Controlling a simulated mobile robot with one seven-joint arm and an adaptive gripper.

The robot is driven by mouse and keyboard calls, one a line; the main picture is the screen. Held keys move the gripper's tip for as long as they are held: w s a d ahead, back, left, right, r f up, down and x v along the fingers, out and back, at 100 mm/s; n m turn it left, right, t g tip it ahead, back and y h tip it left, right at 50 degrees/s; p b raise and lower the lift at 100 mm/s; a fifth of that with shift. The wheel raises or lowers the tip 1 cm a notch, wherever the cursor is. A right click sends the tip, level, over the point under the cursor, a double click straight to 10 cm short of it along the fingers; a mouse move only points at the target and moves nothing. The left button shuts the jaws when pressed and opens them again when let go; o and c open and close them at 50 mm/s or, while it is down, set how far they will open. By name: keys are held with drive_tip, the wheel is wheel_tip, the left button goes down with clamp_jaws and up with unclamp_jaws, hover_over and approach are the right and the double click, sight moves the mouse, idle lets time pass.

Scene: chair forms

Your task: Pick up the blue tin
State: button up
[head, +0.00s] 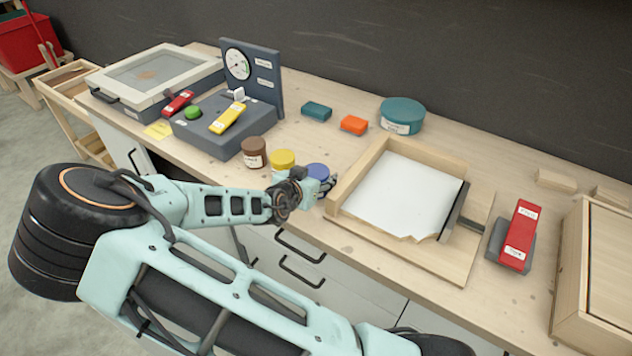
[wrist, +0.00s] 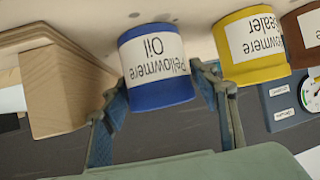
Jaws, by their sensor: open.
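The blue tin (wrist: 160,95) is in the wrist view, which is upside down. My gripper (wrist: 160,84) is open, with one finger on each side of the tin. The right finger looks very close to the tin and the left finger shows a small gap; I cannot tell whether either touches. In the head view the blue lid of the tin (head: 318,170) shows just behind my gripper (head: 322,187), which hides most of the tin's body. The tin stands on the wooden bench (head: 300,140).
A yellow tin (head: 282,159) stands close to the left of the blue tin, with a brown tin (head: 254,152) beyond it. A wooden frame tray with paper (head: 362,168) is close on the right. A teal tin (head: 401,115) and an orange block (head: 354,124) are farther back.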

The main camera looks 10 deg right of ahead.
drive_tip(key=x, duration=0.5)
drive_tip(key=shift+d, duration=0.1)
drive_tip(key=c, duration=1.3)
drive_tip(key=shift+c, duration=0.7)
